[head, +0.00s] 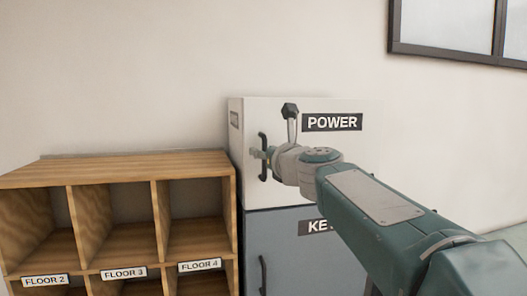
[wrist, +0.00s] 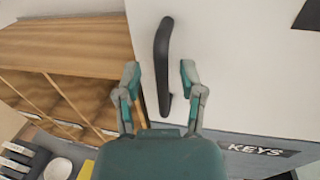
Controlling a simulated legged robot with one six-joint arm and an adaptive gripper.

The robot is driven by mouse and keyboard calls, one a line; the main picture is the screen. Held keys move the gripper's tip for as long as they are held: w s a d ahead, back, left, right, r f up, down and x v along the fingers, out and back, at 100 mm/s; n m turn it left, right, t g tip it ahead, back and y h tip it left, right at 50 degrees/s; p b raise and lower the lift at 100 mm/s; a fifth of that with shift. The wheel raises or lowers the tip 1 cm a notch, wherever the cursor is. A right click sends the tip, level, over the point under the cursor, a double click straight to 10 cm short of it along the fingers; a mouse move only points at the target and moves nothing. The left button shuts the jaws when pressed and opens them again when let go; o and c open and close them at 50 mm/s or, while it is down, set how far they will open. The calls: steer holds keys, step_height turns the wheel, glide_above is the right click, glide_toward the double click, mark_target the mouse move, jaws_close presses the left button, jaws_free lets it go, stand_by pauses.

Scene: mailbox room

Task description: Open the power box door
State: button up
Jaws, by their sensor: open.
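The white power box (head: 350,180) with its black POWER label (head: 332,122) stands to the right of the wooden shelf in the head view. Its door is shut. A dark vertical handle (head: 263,142) is at the door's left side. The handle (wrist: 163,50) also shows in the wrist view, its lower part between my two fingers. My gripper (wrist: 160,72) is open, one finger on each side of the handle, with gaps on both sides. Whether the fingertips reach to the handle's depth is unclear. In the head view my gripper (head: 259,153) is at the handle, and my arm hides part of the door.
A grey-blue KEYS box (head: 285,250) with its own dark handle (head: 263,274) is directly below. A wooden pigeonhole shelf (head: 115,170) with floor labels stands close on the left. A dark-framed window (head: 450,55) is at upper right.

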steer(key=shift+w+a, duration=0.2)
steer(key=shift+w, duration=0.2)
steer(key=shift+d, duration=0.1)
jaws_close()
